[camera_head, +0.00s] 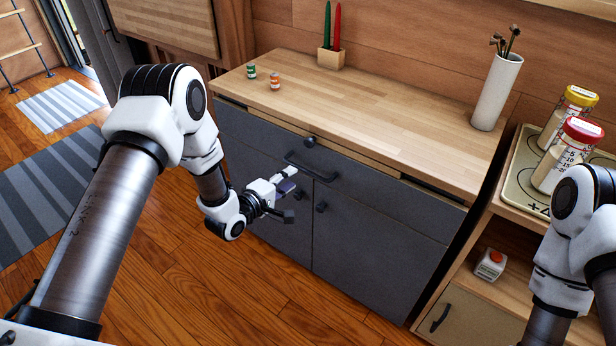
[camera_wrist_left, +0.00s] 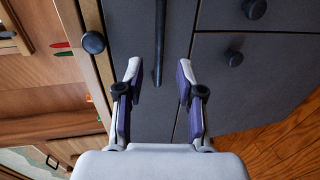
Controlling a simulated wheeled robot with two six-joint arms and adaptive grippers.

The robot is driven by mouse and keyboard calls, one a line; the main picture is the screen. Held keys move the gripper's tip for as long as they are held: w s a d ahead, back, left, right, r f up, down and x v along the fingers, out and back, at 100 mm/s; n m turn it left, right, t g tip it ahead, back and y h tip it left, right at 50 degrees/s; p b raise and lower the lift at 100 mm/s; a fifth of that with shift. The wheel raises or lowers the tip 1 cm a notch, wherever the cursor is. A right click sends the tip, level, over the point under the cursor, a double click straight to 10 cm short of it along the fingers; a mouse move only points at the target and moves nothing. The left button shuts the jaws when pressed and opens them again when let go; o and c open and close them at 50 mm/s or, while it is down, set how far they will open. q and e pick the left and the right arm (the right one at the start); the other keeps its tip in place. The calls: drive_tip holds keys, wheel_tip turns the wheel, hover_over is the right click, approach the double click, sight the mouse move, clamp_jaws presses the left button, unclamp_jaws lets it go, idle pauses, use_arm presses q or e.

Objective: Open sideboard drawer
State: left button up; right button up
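The sideboard (camera_head: 375,240) has a dark grey front and a wooden top. Its wide upper drawer (camera_head: 385,200) appears closed and carries a black bar handle (camera_head: 312,168). My left gripper (camera_head: 289,193) is in front of the sideboard, slightly below the handle in the head view. In the left wrist view my left gripper (camera_wrist_left: 159,68) is open and empty, with purple pads. The handle (camera_wrist_left: 160,40) runs lengthwise between its fingers in that picture; no contact shows, and the depth gap is unclear. My right gripper is outside the views; only its arm shows at the right.
Below the drawer are doors with round knobs (camera_head: 320,207). Another knob (camera_head: 311,141) sits just above the handle. On top stand small jars (camera_head: 275,81), a candle holder (camera_head: 331,58) and a white vase (camera_head: 497,92). A shelf unit (camera_head: 490,314) stands right. Floor in front is clear.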

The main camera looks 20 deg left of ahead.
sight(303, 168)
use_arm(q)
drive_tip(key=x, duration=0.7)
drive_tip(key=shift+b, duration=0.3)
drive_tip(key=shift+r, duration=0.1)
drive_tip(key=shift+c, duration=0.3)
clamp_jaws()
